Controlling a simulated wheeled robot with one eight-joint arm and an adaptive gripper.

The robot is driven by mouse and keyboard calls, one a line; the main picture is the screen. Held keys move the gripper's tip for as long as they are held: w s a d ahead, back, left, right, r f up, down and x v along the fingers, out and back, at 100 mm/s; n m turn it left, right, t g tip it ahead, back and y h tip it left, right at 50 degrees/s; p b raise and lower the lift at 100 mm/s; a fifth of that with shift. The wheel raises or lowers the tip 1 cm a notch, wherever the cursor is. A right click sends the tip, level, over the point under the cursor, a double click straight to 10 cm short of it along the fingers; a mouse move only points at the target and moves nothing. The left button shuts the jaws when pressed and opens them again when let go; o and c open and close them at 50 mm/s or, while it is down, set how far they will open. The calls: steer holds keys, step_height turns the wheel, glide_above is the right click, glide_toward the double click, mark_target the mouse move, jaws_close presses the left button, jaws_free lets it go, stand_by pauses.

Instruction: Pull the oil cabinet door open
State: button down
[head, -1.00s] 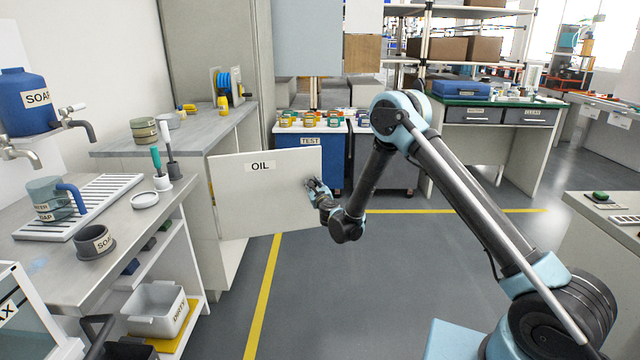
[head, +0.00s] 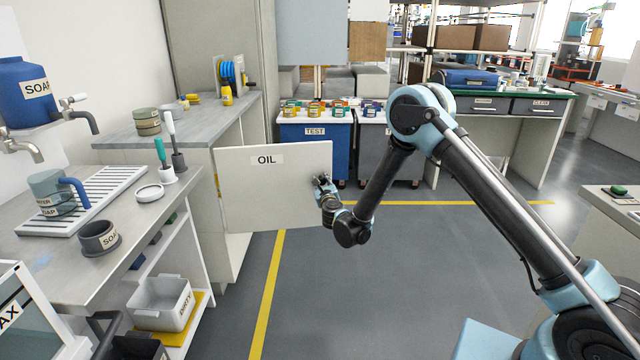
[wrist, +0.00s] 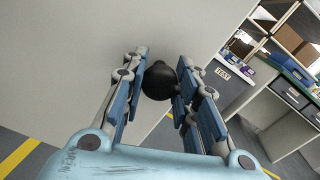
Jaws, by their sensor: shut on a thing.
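The oil cabinet door (head: 262,195) is a white panel labelled OIL, standing swung out from the cabinet (head: 238,250) at its left edge. In the wrist view the door (wrist: 75,65) fills the upper left. A dark round knob (wrist: 158,80) sits on the door near its free edge. My gripper (head: 322,183) is at the right side of the door. In the wrist view my gripper (wrist: 163,84) has its blue-padded fingers on both sides of the knob, shut on it. The inside of the cabinet is mostly hidden behind the door.
A blue TEST cart (head: 315,150) with several small jars stands behind the door. A sink counter (head: 125,240) with cups and a DIRTY bin (head: 160,303) is at the left. The floor (head: 370,290) in front of the door is open, with yellow lines.

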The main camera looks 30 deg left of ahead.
steer(key=c, duration=1.2)
jaws_free()
steer(key=shift+w+d, duration=0.1)
steer(key=shift+w, duration=0.05)
steer(key=shift+c, duration=0.2)
steer(key=v, duration=0.7)
steer(key=shift+s, duration=0.25)
steer(key=shift+d, duration=0.1)
